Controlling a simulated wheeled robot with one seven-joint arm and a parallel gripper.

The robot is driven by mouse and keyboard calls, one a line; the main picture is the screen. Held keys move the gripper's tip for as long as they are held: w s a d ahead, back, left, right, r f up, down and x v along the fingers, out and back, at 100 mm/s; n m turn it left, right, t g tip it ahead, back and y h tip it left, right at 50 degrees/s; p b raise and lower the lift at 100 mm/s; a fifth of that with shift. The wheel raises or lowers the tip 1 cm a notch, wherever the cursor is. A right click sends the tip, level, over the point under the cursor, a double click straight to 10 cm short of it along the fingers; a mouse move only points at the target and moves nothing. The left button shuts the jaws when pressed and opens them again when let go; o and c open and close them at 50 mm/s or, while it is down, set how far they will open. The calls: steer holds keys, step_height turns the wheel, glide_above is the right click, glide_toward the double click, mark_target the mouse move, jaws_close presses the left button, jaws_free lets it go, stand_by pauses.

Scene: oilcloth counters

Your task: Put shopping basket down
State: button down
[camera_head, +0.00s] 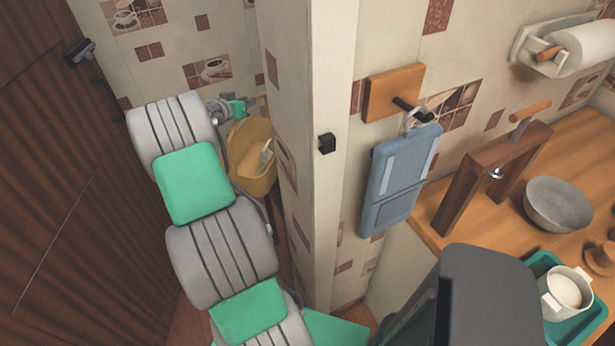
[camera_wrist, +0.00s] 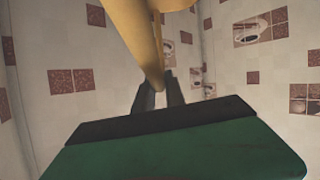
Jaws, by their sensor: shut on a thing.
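The shopping basket (camera_head: 252,178) is mustard yellow and hangs beside the wall's edge, below the end of my arm. A small pale thing shows inside it, too small to name. My gripper (camera_head: 247,104) is shut on the basket at its upper part. In the wrist view, the two dark fingers of my gripper (camera_wrist: 158,96) meet at a yellow part of the basket (camera_wrist: 146,42). The grip point is partly hidden, and the underside of the basket is partly hidden by my arm and the wall edge.
A white wall edge (camera_head: 310,220) stands close right of the basket. A dark wooden door (camera_head: 70,190) is at left. A blue flat thing (camera_head: 390,190) hangs from a hook. The wooden counter (camera_head: 470,215) at right holds a grey bowl (camera_head: 557,212) and a teal tray (camera_head: 560,335).

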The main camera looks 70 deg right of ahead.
steer(key=s+d+f+p, duration=0.2)
steer(key=d+f, duration=0.1)
steer(key=f, duration=0.5)
steer(key=shift+s+f, duration=0.25)
steer(key=shift+f, duration=0.1)
steer(key=shift+f, duration=0.2)
steer(key=c, duration=1.4)
jaws_free()
steer(key=shift+a, duration=0.1)
